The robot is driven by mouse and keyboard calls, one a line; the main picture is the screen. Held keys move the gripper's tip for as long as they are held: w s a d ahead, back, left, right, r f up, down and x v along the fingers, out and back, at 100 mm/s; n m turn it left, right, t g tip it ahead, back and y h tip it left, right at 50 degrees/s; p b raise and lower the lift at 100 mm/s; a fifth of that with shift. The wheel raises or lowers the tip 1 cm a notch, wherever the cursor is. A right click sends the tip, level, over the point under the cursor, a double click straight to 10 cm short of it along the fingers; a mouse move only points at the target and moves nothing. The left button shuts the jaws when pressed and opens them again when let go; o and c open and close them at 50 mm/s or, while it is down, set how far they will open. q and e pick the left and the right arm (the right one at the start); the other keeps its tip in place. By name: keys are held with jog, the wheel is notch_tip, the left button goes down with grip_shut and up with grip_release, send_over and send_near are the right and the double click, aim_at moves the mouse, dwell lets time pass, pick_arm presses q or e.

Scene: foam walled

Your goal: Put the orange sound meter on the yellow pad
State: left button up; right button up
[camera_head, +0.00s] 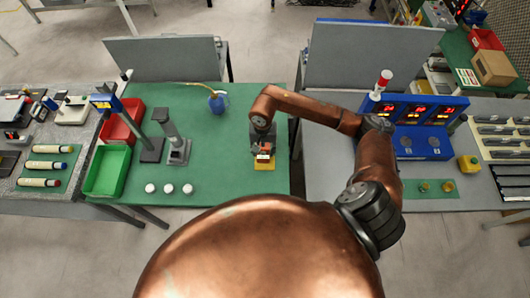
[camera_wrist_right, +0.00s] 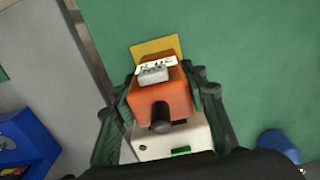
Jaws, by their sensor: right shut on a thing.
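The orange sound meter (camera_wrist_right: 162,97) is between the fingers of my right gripper (camera_wrist_right: 160,88) in the right wrist view. The right gripper is shut on it. In the head view the right gripper (camera_head: 263,146) points down at the green mat, and the meter shows only as a small orange-red patch. The yellow pad (camera_wrist_right: 155,46) lies on the mat just past the meter in the wrist view. In the head view the pad (camera_head: 264,167) shows directly below the gripper, partly covered. I cannot tell whether the meter touches the pad. My left gripper is not in view.
The green mat (camera_head: 225,150) is clear around the pad. A blue jug (camera_head: 217,102) stands behind it. Three white knobs (camera_head: 168,188), a grey stand (camera_head: 178,150), a red bin (camera_head: 122,122) and a green bin (camera_head: 106,170) are on the left. A blue display unit (camera_head: 418,140) is on the right table.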

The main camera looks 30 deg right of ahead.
jog(key=shift+d+f, duration=0.3)
notch_tip(320, 180, down, 3)
jog(key=shift+w+d+p, duration=0.1)
jog(key=shift+p, duration=0.85)
jog(key=shift+f, duration=0.15)
jog(key=shift+f, duration=0.1)
jog(key=shift+f+b, duration=0.15)
jog(key=shift+b, duration=0.15)
jog(key=o, duration=1.3)
